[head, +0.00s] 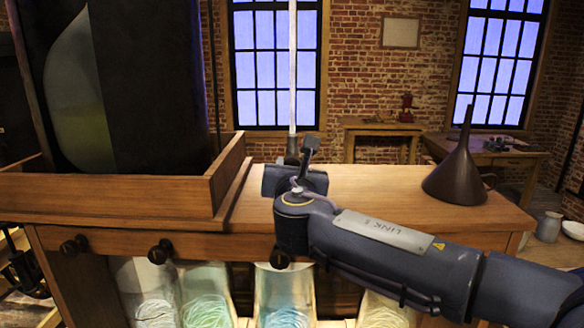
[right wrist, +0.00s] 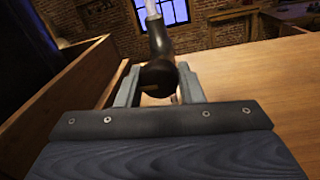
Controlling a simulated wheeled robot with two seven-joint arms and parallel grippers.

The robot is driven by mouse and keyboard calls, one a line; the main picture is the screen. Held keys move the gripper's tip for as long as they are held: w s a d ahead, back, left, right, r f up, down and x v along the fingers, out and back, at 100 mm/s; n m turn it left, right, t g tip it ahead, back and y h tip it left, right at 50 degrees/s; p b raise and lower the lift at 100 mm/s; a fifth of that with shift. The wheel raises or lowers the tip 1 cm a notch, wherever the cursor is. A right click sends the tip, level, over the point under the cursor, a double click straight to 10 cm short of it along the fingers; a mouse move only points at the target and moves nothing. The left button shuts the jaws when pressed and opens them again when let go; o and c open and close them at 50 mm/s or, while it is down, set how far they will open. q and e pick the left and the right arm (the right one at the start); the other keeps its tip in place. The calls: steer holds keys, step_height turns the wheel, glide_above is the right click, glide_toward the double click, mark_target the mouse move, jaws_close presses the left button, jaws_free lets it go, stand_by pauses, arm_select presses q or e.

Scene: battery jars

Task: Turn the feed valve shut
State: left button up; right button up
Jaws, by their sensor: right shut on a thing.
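An upright glass tube (head: 292,70) rises at the back of the wooden bench, and it also shows in the right wrist view (right wrist: 152,8). At its foot is a dark fitting, which I take to be the feed valve (right wrist: 158,42), with a rounded dark end. My right gripper (right wrist: 159,88) is shut on this rounded end, with one grey finger on each side. In the head view my right gripper (head: 300,170) is at the tube's foot, and my wrist hides much of the valve. The valve's turn angle cannot be told. My left gripper is not in view.
A wooden tray (head: 110,198) with a large dark vessel (head: 155,80) stands at the left. A dark funnel (head: 458,170) stands at the bench's right end. Round knobs (head: 160,252) line the front, above jars (head: 285,295) with coiled strands.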

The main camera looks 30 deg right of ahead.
steer(key=shift+f+m+b, duration=0.2)
steer(key=shift+m+b, duration=0.3)
steer(key=shift+b, duration=0.4)
steer(key=m+b, duration=0.9)
steer(key=b, duration=0.2)
steer(key=shift+a+m+h, duration=0.1)
steer(key=shift+m+h, duration=0.3)
steer(key=m+b, duration=0.3)
steer(key=shift+w+m, duration=0.1)
steer(key=shift+m, duration=0.3)
steer(key=shift+r+m+h+b, duration=0.15)
steer(key=shift+m+b, duration=0.5)
steer(key=shift+m, duration=0.35)
steer(key=shift+r+m+h+b, duration=0.15)
steer(key=shift+m+b, duration=0.45)
steer(key=shift+m, duration=0.7)
steer(key=o, duration=1)
steer(key=shift+c, duration=0.2)
